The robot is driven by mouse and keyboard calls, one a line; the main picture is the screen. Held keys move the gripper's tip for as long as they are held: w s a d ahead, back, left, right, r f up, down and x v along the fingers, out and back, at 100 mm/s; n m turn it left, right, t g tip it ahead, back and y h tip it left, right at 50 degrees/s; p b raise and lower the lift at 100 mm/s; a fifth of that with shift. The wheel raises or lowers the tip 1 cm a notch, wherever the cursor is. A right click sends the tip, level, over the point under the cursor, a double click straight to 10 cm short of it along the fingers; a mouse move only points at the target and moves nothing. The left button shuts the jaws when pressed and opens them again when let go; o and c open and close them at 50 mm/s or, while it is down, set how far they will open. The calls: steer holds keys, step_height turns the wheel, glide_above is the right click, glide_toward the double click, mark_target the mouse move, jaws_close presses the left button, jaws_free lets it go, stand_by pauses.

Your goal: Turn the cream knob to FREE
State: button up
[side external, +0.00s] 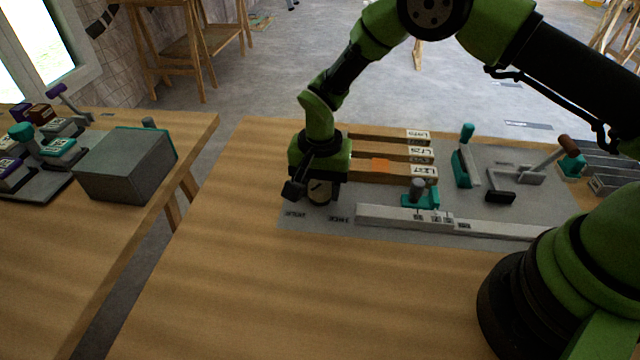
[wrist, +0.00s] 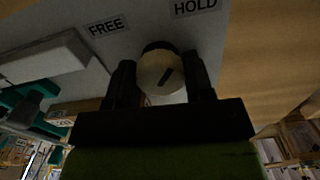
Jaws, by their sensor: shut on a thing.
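The cream knob (wrist: 153,72) is round, with a short dark line on its face. In the wrist view the line slants from lower left to upper right, its upper end leaning toward the HOLD label (wrist: 195,7). The FREE label (wrist: 106,26) is up and to the left of the knob. My gripper (wrist: 160,80) is shut on the knob, one finger on each side of it. In the side view my gripper (side external: 310,192) points down at the panel's left end, and the knob (side external: 321,194) shows partly between the fingers.
A grey panel (side external: 370,238) lies on the wooden table (side external: 230,270). A long pale bar (side external: 470,223) and a teal clamp (side external: 421,199) are right of the knob. Labelled wooden slats (side external: 385,136), a teal lever (side external: 464,155) and a brown-knobbed lever (side external: 555,155) lie behind. The table's front is clear.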

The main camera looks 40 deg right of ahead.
mark_target(321, 184)
steer(key=n, duration=1.2)
steer(key=shift+d+n, duration=0.1)
steer(key=shift+n, duration=2)
steer(key=o, duration=0.9)
step_height(321, 184, up, 10)
steer(key=shift+r, duration=0.1)
